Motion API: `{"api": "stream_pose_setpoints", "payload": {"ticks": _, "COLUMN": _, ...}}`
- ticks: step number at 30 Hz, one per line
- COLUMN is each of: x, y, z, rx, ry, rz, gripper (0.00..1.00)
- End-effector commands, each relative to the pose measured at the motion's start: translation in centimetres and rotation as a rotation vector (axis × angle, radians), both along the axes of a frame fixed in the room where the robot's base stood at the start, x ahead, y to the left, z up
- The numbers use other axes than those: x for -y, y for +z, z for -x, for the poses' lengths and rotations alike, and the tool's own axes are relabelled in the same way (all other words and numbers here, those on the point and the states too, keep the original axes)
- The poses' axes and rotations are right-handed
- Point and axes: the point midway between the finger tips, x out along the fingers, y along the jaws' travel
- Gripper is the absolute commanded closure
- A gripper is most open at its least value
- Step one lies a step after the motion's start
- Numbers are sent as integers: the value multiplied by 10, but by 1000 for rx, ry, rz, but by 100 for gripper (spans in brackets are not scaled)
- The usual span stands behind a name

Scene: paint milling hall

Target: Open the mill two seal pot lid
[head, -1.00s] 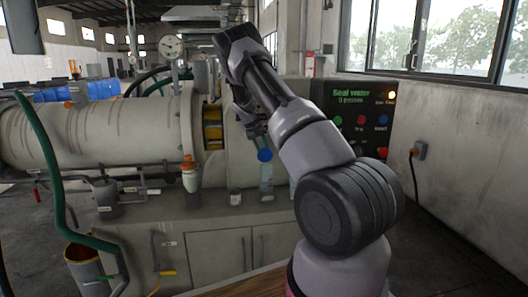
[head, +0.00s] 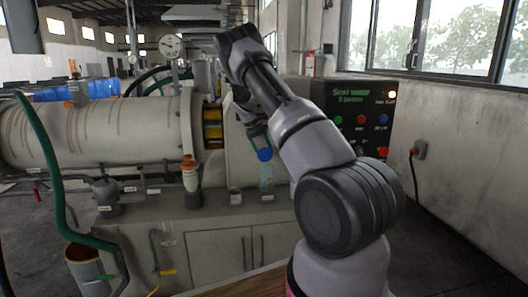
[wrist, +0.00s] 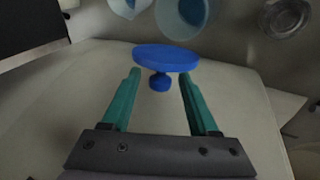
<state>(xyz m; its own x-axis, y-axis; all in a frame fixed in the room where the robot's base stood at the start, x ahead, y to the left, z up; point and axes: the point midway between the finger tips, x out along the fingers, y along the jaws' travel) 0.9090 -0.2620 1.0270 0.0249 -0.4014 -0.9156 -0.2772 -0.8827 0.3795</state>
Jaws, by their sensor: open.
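A blue lid (head: 264,154) with a round knob stands tilted up at the top of a clear pot (head: 267,177) on the mill bench. In the wrist view the lid (wrist: 167,58) shows nearly edge-on, its knob pointing toward my gripper (wrist: 160,76). The green fingers are open, one on each side of the knob, with gaps to both. Behind the lid, a translucent pot (wrist: 183,20) shows blue inside. In the head view my gripper (head: 254,130) is just above the lid, its fingers partly hidden by my arm.
A control box (head: 353,118) with a green display and coloured buttons stands to the right. A white-and-orange fitting (head: 190,174) and a small grey cup (head: 235,196) are left of the pot. The large mill drum (head: 95,130) is farther left.

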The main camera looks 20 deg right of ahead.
Motion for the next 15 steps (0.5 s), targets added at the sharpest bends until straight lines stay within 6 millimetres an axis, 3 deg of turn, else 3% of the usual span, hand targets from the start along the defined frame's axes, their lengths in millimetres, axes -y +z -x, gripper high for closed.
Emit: {"api": "stream_pose_setpoints", "payload": {"ticks": 15, "x": -36, "y": 83, "z": 2, "rx": 1, "ry": 1, "rz": -1, "gripper": 40}}
